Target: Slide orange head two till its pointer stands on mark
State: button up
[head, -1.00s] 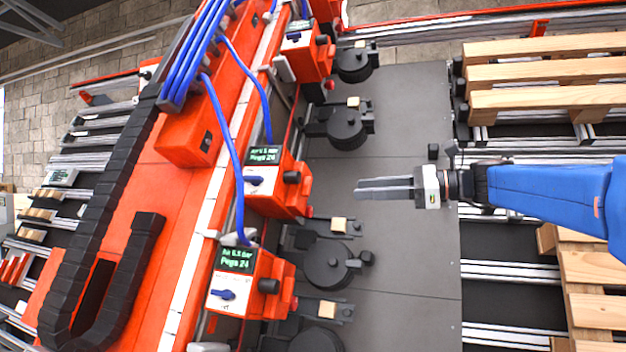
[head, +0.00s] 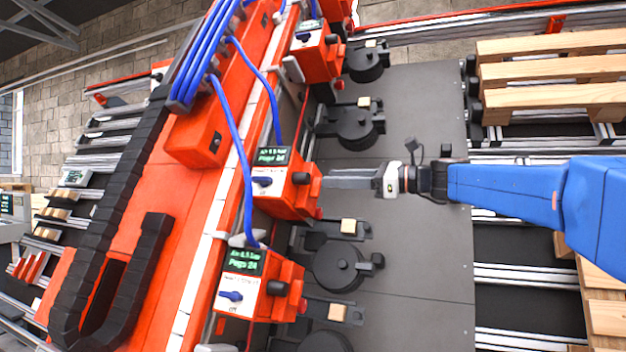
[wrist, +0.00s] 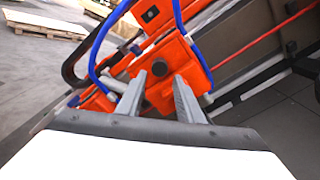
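Several orange heads stand in a row along the orange gantry beam in the head view. Which is numbered two, I cannot read. My gripper (head: 328,179) is level with one middle orange head (head: 284,190), its fingertips close to that head's black knob (head: 301,178). In the wrist view my gripper (wrist: 159,80) has its two grey fingers apart and empty, with the black knob (wrist: 160,68) on the orange face beyond and between the tips. Contact cannot be told. No pointer or mark can be made out.
Another orange head (head: 262,290) is nearer and one (head: 318,55) farther along. Black round units (head: 338,267) sit on the dark plate (head: 425,275) below my arm. Blue hoses (head: 237,150) loop to the heads. Wooden pallets (head: 550,70) lie at the right.

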aim_at(309, 178)
jog(key=x, duration=0.6)
jog(key=shift+w+a, duration=0.1)
jog(key=shift+a, duration=0.3)
grip_shut()
